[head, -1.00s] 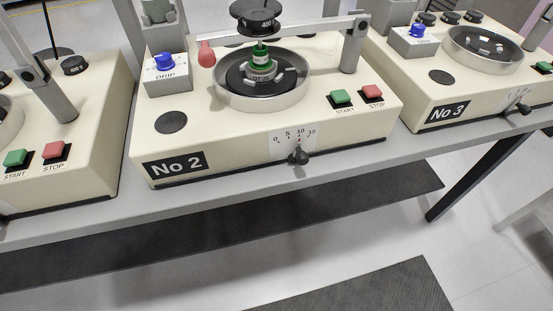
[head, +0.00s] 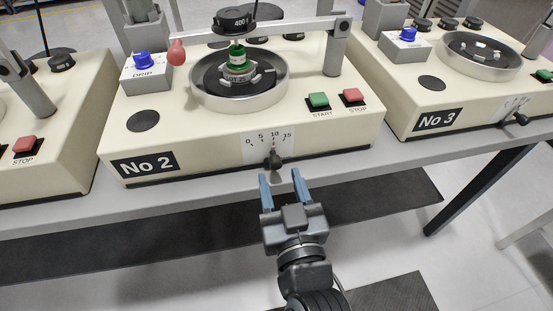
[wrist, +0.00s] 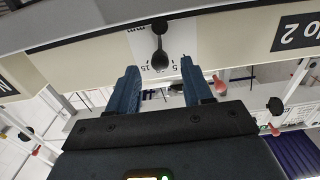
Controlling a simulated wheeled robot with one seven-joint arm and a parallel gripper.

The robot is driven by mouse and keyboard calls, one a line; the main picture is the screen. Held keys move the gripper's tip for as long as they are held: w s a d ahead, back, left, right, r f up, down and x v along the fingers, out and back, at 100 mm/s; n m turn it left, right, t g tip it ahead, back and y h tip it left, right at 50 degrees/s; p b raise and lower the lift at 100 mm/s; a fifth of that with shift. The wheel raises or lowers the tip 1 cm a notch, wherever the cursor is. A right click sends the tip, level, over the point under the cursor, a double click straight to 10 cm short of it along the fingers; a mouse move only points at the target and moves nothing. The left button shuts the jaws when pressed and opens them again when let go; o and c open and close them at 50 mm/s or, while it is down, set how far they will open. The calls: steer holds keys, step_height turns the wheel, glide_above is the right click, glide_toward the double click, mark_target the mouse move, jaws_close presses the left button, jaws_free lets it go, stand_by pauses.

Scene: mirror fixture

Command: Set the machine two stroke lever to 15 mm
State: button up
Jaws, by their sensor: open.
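Machine No 2 (head: 330,125) stands in the middle of the head view. Its stroke lever (head: 275,160) is a dark knob on the front face, below a white scale (head: 268,142) marked 0, 5, 10, 15. A small red mark shows near the 10. My gripper (head: 282,176) is open and empty, its two blue fingers pointing at the lever from just in front of the bench. In the wrist view the lever (wrist: 160,45) appears upside down, between and beyond the spread fingers (wrist: 158,72). The fingers look apart from it.
Machine No 3 (head: 455,105) stands on the right, and another machine on the left (head: 60,130). Green START (head: 318,100) and red STOP (head: 353,97) buttons sit on top of machine No 2. The bench edge (head: 190,200) runs below; the space before it is open.

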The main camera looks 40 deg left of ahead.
mark_target(277, 168)
steer(key=shift+p+x, duration=0.4)
steer(key=shift+x, duration=2.2)
steer(key=shift+c, duration=0.4)
